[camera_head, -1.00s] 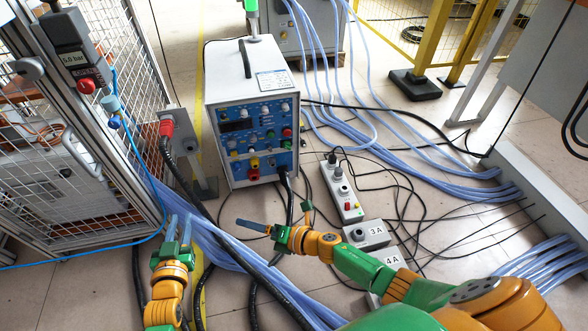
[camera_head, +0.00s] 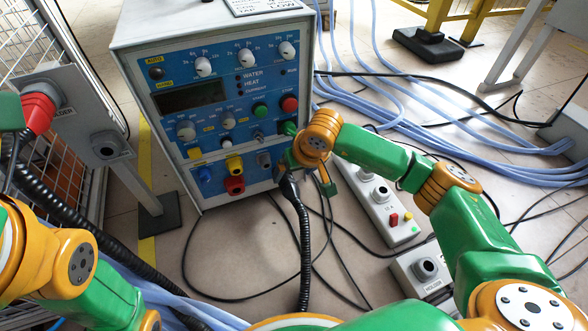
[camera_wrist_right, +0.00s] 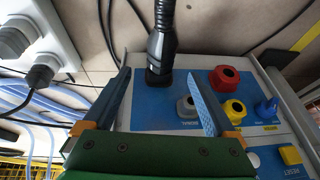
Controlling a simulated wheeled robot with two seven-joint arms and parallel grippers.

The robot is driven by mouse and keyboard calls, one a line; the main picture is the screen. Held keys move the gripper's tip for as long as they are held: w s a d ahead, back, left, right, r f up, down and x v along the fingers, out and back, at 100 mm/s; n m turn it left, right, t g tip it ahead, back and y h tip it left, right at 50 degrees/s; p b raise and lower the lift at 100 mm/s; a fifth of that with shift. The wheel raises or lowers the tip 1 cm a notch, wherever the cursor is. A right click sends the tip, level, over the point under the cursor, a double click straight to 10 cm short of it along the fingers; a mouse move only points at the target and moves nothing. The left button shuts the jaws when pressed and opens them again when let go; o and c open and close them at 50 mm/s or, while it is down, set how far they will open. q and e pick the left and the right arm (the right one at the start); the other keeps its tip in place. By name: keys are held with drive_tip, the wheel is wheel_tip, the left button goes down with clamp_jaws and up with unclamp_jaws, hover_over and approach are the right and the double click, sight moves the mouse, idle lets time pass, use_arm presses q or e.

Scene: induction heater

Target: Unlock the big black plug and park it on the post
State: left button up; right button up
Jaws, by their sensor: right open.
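The big black plug (camera_head: 287,186) sits at the lower right of the heater's blue front panel (camera_head: 215,130), its thick black cable hanging to the floor. In the right wrist view the plug (camera_wrist_right: 161,58) stands between the fingertips of my right gripper (camera_wrist_right: 160,72), with a gap on each side. My right gripper (camera_head: 281,160) is open at the panel; its fingers are mostly hidden in the head view. The grey post (camera_head: 82,112) stands left of the heater with an empty lower holder (camera_head: 110,146). My left arm enters at the left edge; its fingertips are out of view.
A red plug (camera_head: 38,110) is in the post's upper holder. A power strip (camera_head: 385,212) and a grey holder box (camera_head: 425,268) lie on the floor at right. Loose cables cross the floor. A red (camera_wrist_right: 225,78) and a yellow connector (camera_wrist_right: 233,110) are beside the plug.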

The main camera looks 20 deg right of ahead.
sight(287, 181)
drive_tip(key=b+x, duration=0.4)
drive_tip(key=x, duration=0.2)
drive_tip(key=shift+s+f+b, duration=0.1)
drive_tip(key=shift+f+b, duration=0.05)
drive_tip(key=shift+b, duration=0.2)
drive_tip(key=shift+f, duration=0.25)
drive_tip(key=shift+r, duration=0.1)
clamp_jaws()
drive_tip(key=shift+a+r+h, duration=0.1)
drive_tip(key=shift+a+h, duration=0.1)
drive_tip(key=shift+h, duration=0.6)
drive_tip(key=shift+p, duration=0.35)
